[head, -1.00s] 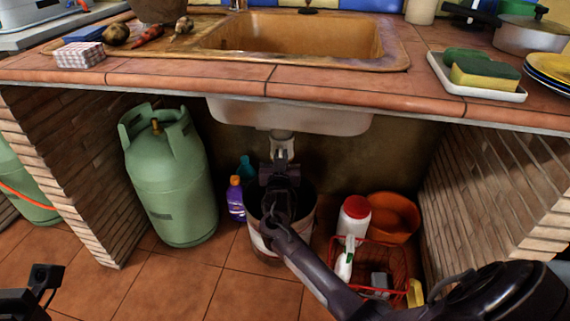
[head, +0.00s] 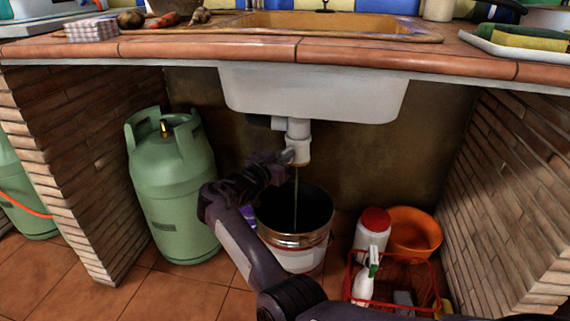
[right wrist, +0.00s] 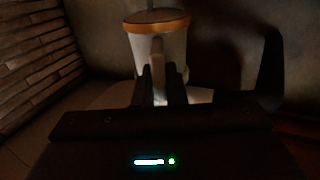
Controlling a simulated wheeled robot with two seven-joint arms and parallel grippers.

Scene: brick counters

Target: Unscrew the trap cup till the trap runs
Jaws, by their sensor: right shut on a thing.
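The white sink trap (head: 298,130) hangs below the basin, its lower end beside my right gripper (head: 284,160). A thin dark stream (head: 295,200) falls from it into the bucket (head: 296,240) below. In the right wrist view, the pale trap cup (right wrist: 174,48) has an orange-brown band (right wrist: 157,23) around one end. My right gripper's two fingers (right wrist: 160,88) are shut on a pale upright lug of the cup. In the head view the gripper partly hides the cup. My left gripper is not in view.
A green gas bottle (head: 170,190) stands left of the bucket. A white jar with a red lid (head: 372,232), an orange bowl (head: 414,232) and a red wire basket (head: 392,285) are on the right. Brick walls flank the space, and the tiled counter (head: 220,48) is above.

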